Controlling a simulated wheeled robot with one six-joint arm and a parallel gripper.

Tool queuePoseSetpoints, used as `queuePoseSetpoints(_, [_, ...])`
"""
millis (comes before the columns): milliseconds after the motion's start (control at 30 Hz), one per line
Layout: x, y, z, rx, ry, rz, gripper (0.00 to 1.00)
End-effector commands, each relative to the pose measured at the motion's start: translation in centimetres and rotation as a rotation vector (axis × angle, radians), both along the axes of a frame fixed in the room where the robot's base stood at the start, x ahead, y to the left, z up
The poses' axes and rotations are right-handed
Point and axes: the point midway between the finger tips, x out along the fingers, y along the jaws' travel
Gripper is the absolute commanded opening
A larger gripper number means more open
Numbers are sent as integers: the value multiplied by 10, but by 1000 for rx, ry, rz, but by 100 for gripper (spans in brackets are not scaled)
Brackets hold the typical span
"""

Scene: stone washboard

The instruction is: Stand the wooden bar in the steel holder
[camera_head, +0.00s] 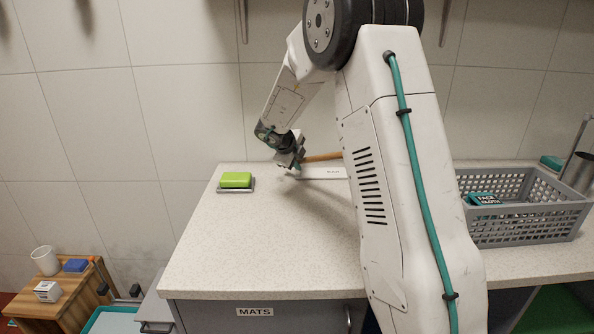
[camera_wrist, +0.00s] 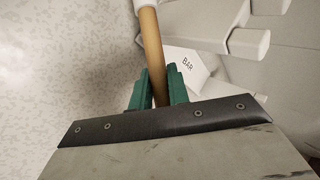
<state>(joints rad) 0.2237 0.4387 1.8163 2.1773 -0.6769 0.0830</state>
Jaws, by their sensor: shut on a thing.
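The wooden bar (camera_head: 322,157) is a brown round rod near the back of the counter, partly hidden behind my arm. In the wrist view the bar (camera_wrist: 151,45) runs between the two teal fingers of my gripper (camera_wrist: 158,88), which is shut on it; a pale part shows at its far end. In the head view my gripper (camera_head: 292,160) is low over the counter's back edge. A grey metal cup (camera_head: 579,173), which looks like the steel holder, stands at the far right, partly cut off by the frame. I cannot tell whether the bar touches the surface.
A white plate marked BAR (camera_wrist: 187,63) lies beside the bar. A green block (camera_head: 236,180) rests on a grey tray at the left. A grey basket (camera_head: 520,228) with a teal face cloth pack stands at the right. The counter's front middle (camera_head: 270,245) is clear.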

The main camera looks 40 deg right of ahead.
Motion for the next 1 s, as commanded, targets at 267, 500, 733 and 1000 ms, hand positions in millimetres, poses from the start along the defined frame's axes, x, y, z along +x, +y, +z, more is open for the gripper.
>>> queuePoseSetpoints(267, [10, -4, -20, 0, 4, 0, 0])
queuePoseSetpoints(500, [10, -3, -36, 0, 0, 0, 0])
queuePoseSetpoints(733, [10, -3, -38, 0, 0, 0, 20])
queuePoseSetpoints(1000, [10, -3, -38, 0, 0, 0, 39])
